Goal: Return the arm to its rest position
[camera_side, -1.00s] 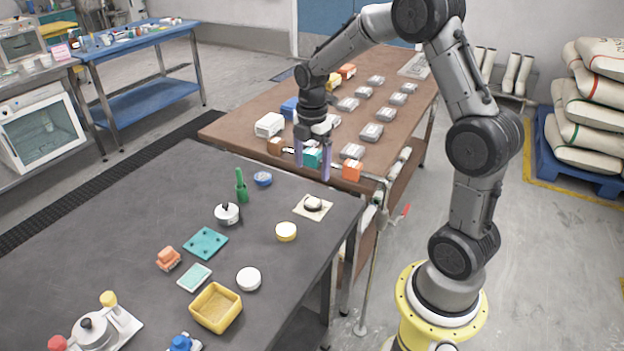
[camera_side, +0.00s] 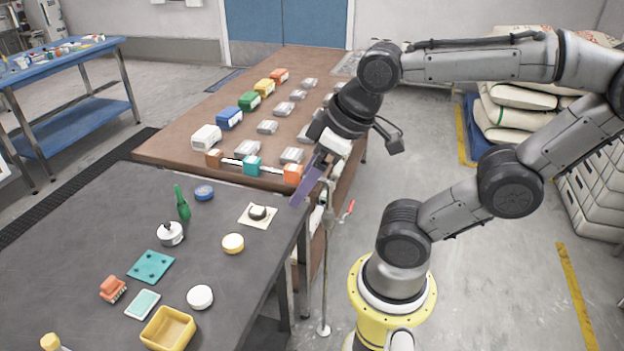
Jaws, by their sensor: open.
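My gripper (camera_side: 308,183) has purple fingers and hangs tilted down to the left, just above the right corner of the dark table. One finger hides most of the other, and nothing shows between them. My arm is bent, with its elbow far to the right and its forearm reaching back left to the wrist. The wrist, with a small camera on a bracket, is in front of the right edge of the brown table.
The brown table (camera_side: 190,105) holds colored boxes and grey packs. Sacks (camera_side: 510,105) stand behind my arm. Floor is clear at lower right.

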